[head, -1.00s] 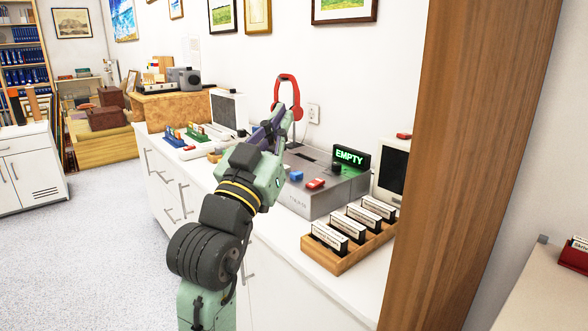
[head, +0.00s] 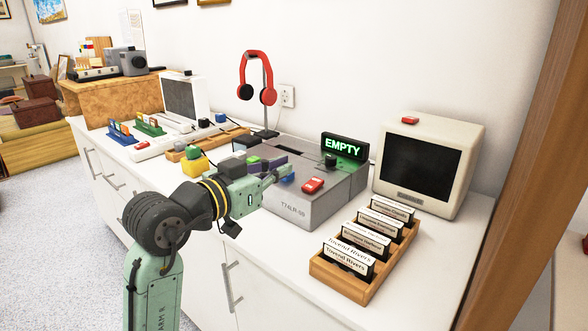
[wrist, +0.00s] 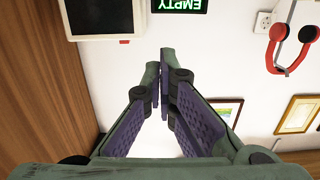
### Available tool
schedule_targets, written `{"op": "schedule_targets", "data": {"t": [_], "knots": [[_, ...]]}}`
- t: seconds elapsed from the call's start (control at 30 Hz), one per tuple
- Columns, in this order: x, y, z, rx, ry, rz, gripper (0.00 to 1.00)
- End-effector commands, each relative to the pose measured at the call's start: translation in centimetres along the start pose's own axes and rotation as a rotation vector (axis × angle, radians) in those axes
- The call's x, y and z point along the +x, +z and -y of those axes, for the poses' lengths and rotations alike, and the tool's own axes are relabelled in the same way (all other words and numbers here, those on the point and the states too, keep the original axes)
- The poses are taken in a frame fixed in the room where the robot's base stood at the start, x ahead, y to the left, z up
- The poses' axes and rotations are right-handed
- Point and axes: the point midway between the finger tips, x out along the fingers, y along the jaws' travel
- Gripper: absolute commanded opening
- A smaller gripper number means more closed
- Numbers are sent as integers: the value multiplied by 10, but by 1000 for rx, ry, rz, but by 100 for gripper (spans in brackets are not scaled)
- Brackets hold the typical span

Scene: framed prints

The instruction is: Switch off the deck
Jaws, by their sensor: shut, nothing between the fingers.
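My gripper (head: 286,170) is shut and empty. In the wrist view the shut fingers (wrist: 165,55) point toward the wall, and the buttons are out of view.
A wooden rack of labelled cartridges (head: 345,280) stands in front right of the deck, with a cream monitor (head: 428,165) behind it. Red headphones (head: 257,78) on a stand are behind the deck. A yellow block (head: 195,163) and small coloured items lie left.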

Motion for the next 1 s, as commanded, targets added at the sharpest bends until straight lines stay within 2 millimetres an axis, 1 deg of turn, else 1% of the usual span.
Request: {"op": "schedule_targets", "data": {"t": [0.1, 0.43, 0.57, 0.67, 0.77, 1.0], "knots": [[1, 4, -3, -3, 13, 13, 0], [2, 4, -3, -3, 15, 15, 0], [8, 4, -3, -4, 16, 16, 0], [21, 3, -4, -4, 17, 16, 0], [40, 3, -4, -4, 17, 16, 0], [92, 3, -5, -4, 17, 17, 0]]}}
